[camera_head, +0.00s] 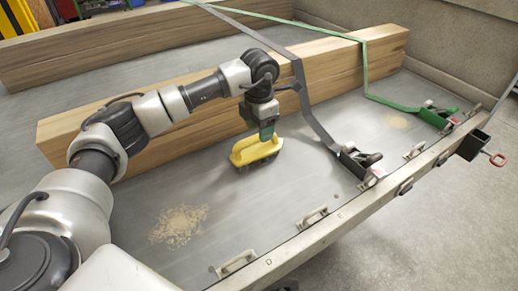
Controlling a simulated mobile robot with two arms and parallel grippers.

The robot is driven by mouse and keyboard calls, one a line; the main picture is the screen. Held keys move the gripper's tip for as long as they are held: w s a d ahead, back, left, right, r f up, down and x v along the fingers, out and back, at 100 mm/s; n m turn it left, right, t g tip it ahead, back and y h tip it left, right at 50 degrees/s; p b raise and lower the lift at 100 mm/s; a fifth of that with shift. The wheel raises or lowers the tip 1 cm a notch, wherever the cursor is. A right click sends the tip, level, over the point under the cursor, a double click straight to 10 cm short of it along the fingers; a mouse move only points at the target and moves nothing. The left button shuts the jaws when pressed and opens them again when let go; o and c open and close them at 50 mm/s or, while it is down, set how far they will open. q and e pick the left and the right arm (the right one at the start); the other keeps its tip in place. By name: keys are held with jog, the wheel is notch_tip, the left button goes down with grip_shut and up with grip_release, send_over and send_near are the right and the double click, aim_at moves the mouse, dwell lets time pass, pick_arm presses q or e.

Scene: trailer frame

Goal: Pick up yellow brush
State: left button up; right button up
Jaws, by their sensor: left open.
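The yellow brush (250,153) sits on the grey trailer bed in front of the long wooden beam, bristles down, with its raised yellow handle upward. My left gripper (267,134) points down directly over the brush, at the right part of its handle. Its fingers are small in view and partly hidden against the brush, so I cannot tell whether they touch the handle. The brush rests on the bed. My right gripper is not in view.
A wooden beam (330,75) lies behind the brush. A grey strap with a ratchet (358,160) and a green strap with a ratchet (437,116) cross it to the right. Sawdust (178,226) lies on the bed. A metal rail (330,216) edges the bed in front.

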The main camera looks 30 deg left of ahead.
aim_at(258, 147)
pick_arm(q)
notch_tip(258, 147, down, 3)
jog(key=shift+a+f, duration=0.1)
jog(key=shift+f, duration=0.45)
jog(key=c, duration=1.1)
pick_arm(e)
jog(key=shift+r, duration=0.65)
pick_arm(q)
jog(key=shift+o, duration=0.2)
